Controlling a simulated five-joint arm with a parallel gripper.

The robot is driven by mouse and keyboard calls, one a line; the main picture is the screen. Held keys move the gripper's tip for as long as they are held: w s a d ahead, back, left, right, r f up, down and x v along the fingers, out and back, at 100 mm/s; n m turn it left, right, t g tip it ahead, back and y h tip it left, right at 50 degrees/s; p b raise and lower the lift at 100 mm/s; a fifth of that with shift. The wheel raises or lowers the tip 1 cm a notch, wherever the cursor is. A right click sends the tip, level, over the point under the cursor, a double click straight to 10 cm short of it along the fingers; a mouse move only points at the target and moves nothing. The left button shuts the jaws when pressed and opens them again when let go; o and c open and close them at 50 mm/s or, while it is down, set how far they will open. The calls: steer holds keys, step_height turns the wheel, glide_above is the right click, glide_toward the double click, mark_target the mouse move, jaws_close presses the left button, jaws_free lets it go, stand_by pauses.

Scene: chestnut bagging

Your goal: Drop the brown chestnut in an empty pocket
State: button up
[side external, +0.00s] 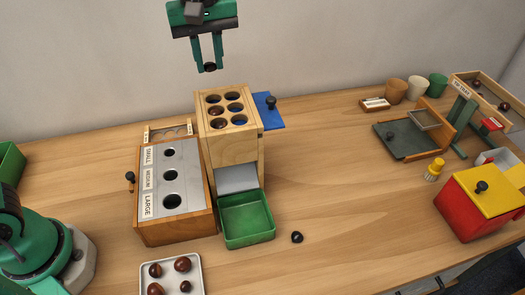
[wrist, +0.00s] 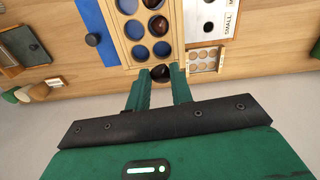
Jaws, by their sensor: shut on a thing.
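My gripper (side external: 209,66) is high above the back of the wooden pocket box (side external: 232,150), shut on a dark brown chestnut (side external: 210,67). In the wrist view the chestnut (wrist: 160,73) sits between the fingertips, just beyond the back edge of the box top. The box top has two columns of round pockets. Chestnuts lie in the middle left (side external: 216,111) and front left pockets (side external: 218,124). The back left pocket (wrist: 161,48), back right pocket (wrist: 139,52) and middle right pocket (wrist: 134,29) look empty, with blue bottoms. The front right pocket (side external: 239,120) also looks empty.
A blue slide with a black knob (side external: 271,102) sticks out right of the box. A green tray (side external: 246,220) stands in front. A sizing board (side external: 175,180) stands left. A white tray (side external: 197,268) holds several chestnuts. A dark chestnut (side external: 297,237) lies on the table.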

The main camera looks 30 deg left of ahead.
steer(key=shift+f, duration=2.4)
steer(key=shift+f, duration=0.6)
steer(key=o, duration=1.1)
steer(key=shift+c, duration=0.2)
steer(key=shift+r, duration=0.1)
steer(key=shift+r, duration=2.9)
